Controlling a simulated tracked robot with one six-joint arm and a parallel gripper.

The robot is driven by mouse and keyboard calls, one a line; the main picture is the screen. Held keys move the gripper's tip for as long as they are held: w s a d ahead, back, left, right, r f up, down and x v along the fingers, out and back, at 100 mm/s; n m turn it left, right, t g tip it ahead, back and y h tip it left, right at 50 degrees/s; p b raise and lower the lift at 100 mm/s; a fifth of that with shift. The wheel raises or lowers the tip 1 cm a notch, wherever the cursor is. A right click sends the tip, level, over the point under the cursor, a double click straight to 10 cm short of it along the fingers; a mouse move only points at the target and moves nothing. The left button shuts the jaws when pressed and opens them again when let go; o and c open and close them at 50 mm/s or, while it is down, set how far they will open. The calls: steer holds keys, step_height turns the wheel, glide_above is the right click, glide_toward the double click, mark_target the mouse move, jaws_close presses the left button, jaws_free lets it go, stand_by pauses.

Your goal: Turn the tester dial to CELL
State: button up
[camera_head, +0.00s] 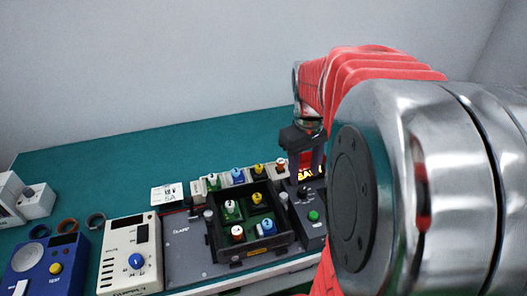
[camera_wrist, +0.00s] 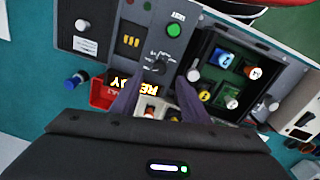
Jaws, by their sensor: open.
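The tester (camera_wrist: 140,28) is a grey panel with a green button (camera_wrist: 174,30) and a black dial (camera_wrist: 158,64) ringed by small labels. The dial's pointer and labels are too small to read for certain. In the head view the tester (camera_head: 311,233) stands at the right of the bench row, below my gripper (camera_head: 306,160). A lit yellow display (camera_wrist: 140,86) lies beside the fingers.
A black tray (camera_head: 268,250) with several coloured cells stands left of the tester. More cells stand in a row behind it. A beige meter with a blue dial (camera_head: 135,261) and a blue box (camera_head: 45,268) stand farther left. The teal bench behind is mostly clear.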

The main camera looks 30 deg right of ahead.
mark_target(302, 190)
step_height(302, 190, down, 7)
steer(key=shift+d+r, duration=0.15)
stand_by(0.4)
jaws_close()
stand_by(0.3)
